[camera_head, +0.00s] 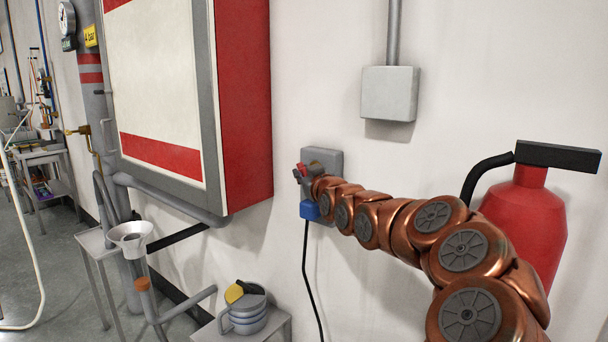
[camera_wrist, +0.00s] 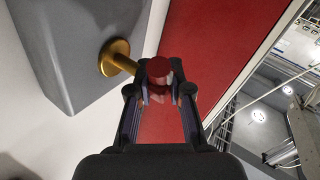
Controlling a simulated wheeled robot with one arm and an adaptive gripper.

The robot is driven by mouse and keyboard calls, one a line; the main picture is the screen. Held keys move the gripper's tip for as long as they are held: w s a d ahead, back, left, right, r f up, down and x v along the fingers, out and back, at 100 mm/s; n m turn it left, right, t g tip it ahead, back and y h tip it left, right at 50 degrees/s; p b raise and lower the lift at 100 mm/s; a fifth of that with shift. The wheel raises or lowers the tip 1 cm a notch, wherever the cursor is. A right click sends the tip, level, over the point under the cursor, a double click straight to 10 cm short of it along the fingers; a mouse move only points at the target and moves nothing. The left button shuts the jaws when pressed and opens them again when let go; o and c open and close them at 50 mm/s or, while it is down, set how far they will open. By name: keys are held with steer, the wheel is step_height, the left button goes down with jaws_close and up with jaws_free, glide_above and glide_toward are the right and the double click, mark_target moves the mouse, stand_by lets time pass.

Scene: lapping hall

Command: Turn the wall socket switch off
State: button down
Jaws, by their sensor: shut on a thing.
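The grey wall socket (camera_head: 336,158) is fixed to the white wall, partly hidden by my arm. A blue plug (camera_head: 309,210) with a black cable hanging down is at its lower side. In the wrist view the grey socket housing (camera_wrist: 75,45) fills the upper left, and a brass collar and shaft (camera_wrist: 115,58) stick out from it. The shaft ends in a red switch knob (camera_wrist: 159,69). My gripper (camera_wrist: 160,92) is shut on this knob, one finger on each side. In the head view my gripper (camera_head: 306,176) is small and partly hidden at the socket.
A large red-edged cabinet (camera_head: 245,100) hangs left of the socket. A grey junction box (camera_head: 390,93) is above right. A red fire extinguisher (camera_head: 526,225) is close to my arm on the right. A jug (camera_head: 247,310) stands on a small table below.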

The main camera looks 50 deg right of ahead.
steer(key=shift+r+g+p, duration=0.15)
steer(key=shift+g+p, duration=0.15)
steer(key=shift+p, duration=0.1)
steer(key=shift+r+n+p, duration=0.1)
steer(key=shift+n+p, duration=0.2)
steer(key=n+g+y+p, duration=0.1)
steer(key=g+p, duration=0.2)
steer(key=shift+r, duration=0.2)
steer(key=n+g+p, duration=0.1)
steer(key=g+p, duration=0.2)
steer(key=shift+f+y, duration=0.15)
steer(key=shift+y, duration=0.15)
steer(key=n+g+p, duration=0.1)
steer(key=g+p, duration=0.1)
steer(key=g, duration=0.1)
steer(key=shift+f, duration=0.1)
steer(key=shift+f+n+g+p, duration=0.2)
steer(key=shift+n+g+p, duration=0.2)
steer(key=shift+g+p, duration=0.15)
steer(key=c, duration=1.1)
jaws_free()
